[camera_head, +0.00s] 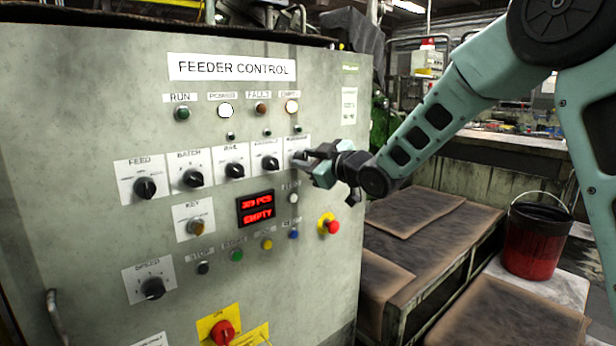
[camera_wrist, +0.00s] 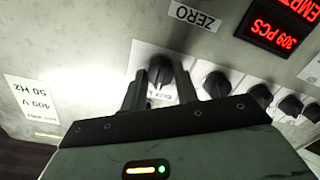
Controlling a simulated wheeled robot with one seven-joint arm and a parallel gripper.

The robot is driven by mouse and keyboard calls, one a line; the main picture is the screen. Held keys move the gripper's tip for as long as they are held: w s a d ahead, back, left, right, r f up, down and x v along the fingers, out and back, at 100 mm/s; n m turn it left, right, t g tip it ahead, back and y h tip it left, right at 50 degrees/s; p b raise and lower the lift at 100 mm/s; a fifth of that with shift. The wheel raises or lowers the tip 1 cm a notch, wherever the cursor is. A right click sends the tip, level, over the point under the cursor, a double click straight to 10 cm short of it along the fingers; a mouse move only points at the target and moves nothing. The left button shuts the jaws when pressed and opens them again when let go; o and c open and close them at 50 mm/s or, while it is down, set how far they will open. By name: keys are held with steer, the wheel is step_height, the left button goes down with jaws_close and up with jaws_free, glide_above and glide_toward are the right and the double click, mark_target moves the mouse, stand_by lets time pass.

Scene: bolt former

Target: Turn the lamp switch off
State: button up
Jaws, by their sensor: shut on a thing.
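A black rotary knob (camera_wrist: 160,69) on a white label plate (camera_head: 297,142) is at the right end of the upper knob row on the grey feeder control panel. My gripper (camera_head: 302,160) reaches it from the right in the head view and hides most of it. In the wrist view, which shows the panel upside down, the two dark fingers of my gripper (camera_wrist: 161,90) stand on either side of this knob and are closed on it. The lettering on its plate is partly covered and too small to read surely, so I cannot tell which switch it is.
Several similar knobs, such as the one beside it (camera_head: 270,163), stand close in the same row. Below are a red display (camera_head: 256,208) and a red mushroom button (camera_head: 330,226). A red bucket (camera_head: 535,240) and low tables (camera_head: 430,235) stand to the right.

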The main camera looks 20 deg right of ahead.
steer(key=n+b, duration=0.7)
steer(key=b, duration=0.2)
steer(key=shift+a+n+h+b, duration=0.1)
steer(key=shift+n+h+b, duration=0.3)
steer(key=o, duration=1)
steer(key=p+v, duration=0.1)
steer(key=v, duration=1.6)
steer(key=shift+s+f, duration=0.2)
steer(key=shift+s, duration=0.05)
